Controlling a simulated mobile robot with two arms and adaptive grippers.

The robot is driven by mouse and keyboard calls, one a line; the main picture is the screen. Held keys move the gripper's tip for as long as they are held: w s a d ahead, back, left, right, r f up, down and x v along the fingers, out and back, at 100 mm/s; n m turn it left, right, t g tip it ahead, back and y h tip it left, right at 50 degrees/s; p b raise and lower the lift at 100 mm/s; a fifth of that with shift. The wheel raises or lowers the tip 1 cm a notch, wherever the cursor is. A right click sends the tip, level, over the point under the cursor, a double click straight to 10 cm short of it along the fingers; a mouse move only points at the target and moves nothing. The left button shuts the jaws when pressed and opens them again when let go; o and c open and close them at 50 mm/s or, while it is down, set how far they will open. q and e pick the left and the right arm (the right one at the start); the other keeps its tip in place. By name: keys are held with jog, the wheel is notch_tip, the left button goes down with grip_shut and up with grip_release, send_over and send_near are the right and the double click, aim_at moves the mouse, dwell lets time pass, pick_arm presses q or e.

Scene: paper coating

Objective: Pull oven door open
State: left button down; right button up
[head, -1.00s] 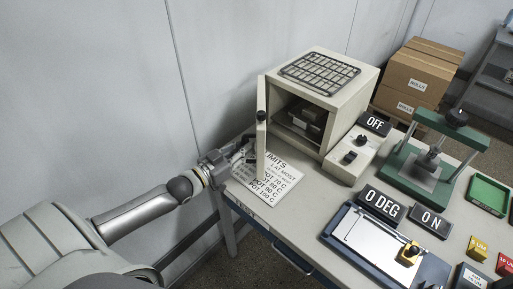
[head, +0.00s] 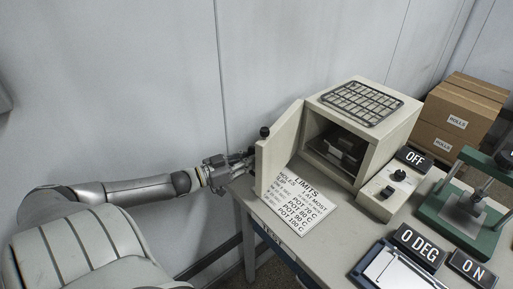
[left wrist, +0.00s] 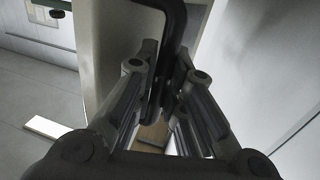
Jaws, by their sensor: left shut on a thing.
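The oven (head: 375,125) is a cream box with a dark wire rack on its top. Its door (head: 279,149) stands wide open, hinged at the left side of the oven, and the dark inside shows with a grey object in it. My left gripper (head: 243,160) is at the outer face of the door, partly hidden behind its edge. In the left wrist view its fingers (left wrist: 168,88) are shut on the black door handle (left wrist: 178,22), next to the pale door (left wrist: 108,50). My right gripper is not in view.
A LIMITS sign (head: 300,206) lies on the table below the door. A green press (head: 468,205) is farther right. The wall is close behind my left arm.

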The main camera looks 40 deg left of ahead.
pick_arm(q)
jog(key=shift+a, duration=0.15)
dwell(0.3)
jog(key=c, duration=1.5)
grip_release()
jog(key=shift+s, duration=0.15)
jog(key=shift+v, duration=5.9)
